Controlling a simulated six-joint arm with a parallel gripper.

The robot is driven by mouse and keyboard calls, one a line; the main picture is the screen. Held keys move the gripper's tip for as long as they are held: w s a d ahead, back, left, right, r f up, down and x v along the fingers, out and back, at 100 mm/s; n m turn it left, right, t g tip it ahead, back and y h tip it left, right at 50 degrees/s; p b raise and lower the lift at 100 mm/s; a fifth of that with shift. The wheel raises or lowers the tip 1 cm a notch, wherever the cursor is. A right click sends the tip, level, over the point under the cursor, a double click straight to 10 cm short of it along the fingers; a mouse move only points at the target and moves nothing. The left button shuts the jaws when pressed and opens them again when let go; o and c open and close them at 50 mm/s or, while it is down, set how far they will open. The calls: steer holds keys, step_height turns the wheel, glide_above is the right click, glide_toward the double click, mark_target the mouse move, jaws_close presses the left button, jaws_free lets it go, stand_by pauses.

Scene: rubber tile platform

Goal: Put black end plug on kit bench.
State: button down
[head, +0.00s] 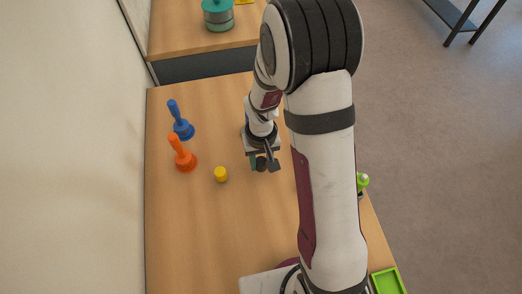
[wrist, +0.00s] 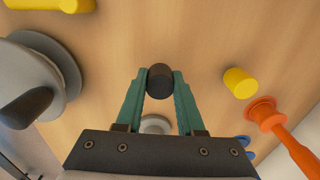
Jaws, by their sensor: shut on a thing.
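My gripper (wrist: 158,85) is shut on the black end plug (wrist: 159,80), a short dark cylinder held between the teal fingertips in the wrist view. In the head view my gripper (head: 263,163) is over the middle of the wooden table, and the plug is small and hard to make out between the fingers. How high the plug is above the wood is hard to tell. A second wooden surface (head: 188,38) with a dark front stands at the back; I cannot tell which surface is the kit bench.
A yellow cylinder (head: 221,174), an orange-handled tool (head: 183,155) and a blue-handled tool (head: 181,122) stand to the left. A teal-lidded canister (head: 218,14) is on the back surface. A green tray (head: 388,281) is at front right. The wood at front left is clear.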

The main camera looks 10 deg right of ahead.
mark_target(261, 161)
steer(key=shift+f, duration=0.3)
steer(key=shift+f, duration=0.35)
steer(key=shift+c, duration=2.2)
jaws_free()
steer(key=shift+r, duration=3.5)
steer(key=shift+r, duration=0.1)
steer(key=s+r+m+y, duration=0.1)
steer(key=s+r+m, duration=0.1)
steer(key=s+r, duration=0.4)
steer(key=s+a+r+m, duration=0.1)
steer(key=s+r+m, duration=0.2)
steer(key=s+r, duration=0.4)
steer(key=s, duration=0.7)
steer(key=shift+a+r+m+y, duration=0.2)
steer(key=shift+a+m+y, duration=0.1)
steer(key=shift+y, duration=0.1)
